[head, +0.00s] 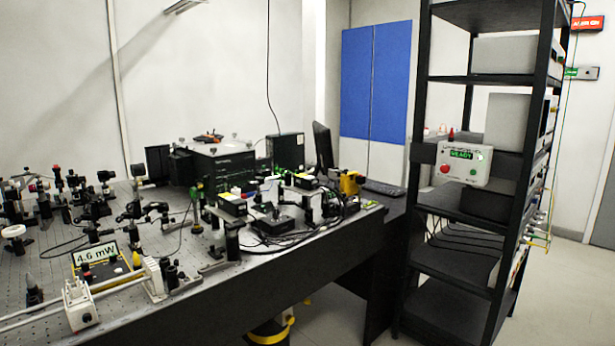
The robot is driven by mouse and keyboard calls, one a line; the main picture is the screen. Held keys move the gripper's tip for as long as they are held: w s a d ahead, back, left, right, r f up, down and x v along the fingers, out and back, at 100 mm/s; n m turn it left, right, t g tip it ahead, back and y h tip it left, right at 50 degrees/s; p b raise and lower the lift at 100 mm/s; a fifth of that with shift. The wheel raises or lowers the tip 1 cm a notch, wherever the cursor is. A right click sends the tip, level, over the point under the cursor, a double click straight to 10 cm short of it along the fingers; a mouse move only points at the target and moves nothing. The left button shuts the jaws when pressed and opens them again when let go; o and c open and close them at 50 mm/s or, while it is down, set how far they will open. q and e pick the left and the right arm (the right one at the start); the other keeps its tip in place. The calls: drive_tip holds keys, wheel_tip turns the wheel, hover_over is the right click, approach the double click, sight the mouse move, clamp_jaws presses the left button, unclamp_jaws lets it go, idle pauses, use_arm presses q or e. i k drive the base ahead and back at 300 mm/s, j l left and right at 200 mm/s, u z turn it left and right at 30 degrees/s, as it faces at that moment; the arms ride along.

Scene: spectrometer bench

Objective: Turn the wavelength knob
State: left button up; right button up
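No part that I can clearly identify as the wavelength knob shows. A white round knob-like part (13,231) sits on a dark mount at the left edge of the optical table; its markings cannot be read. A meter (94,258) near the table's front left reads 4.6 mW. A pale control box (463,166) on the rack has a green READY display, a red button (445,169) and a green button (473,172). Its small heading is too blurred to read. Neither of my grippers can be made out in the head view.
The perforated optical table (50,274) is crowded with mounts, lenses and cables. A white rail-like assembly (80,308) runs along its front left. A black shelf rack (455,290) stands at the right.

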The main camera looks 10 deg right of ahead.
sight(113, 259)
drive_tip(key=i+l, duration=0.25)
drive_tip(key=i+l+u, duration=0.15)
drive_tip(key=i+l, duration=0.35)
drive_tip(key=l, duration=0.25)
drive_tip(key=i+l+u, duration=0.15)
drive_tip(key=i+l, duration=0.35)
drive_tip(key=l, duration=0.2)
drive_tip(key=i+l+u, duration=0.15)
drive_tip(key=l, duration=0.25)
drive_tip(key=i, duration=0.1)
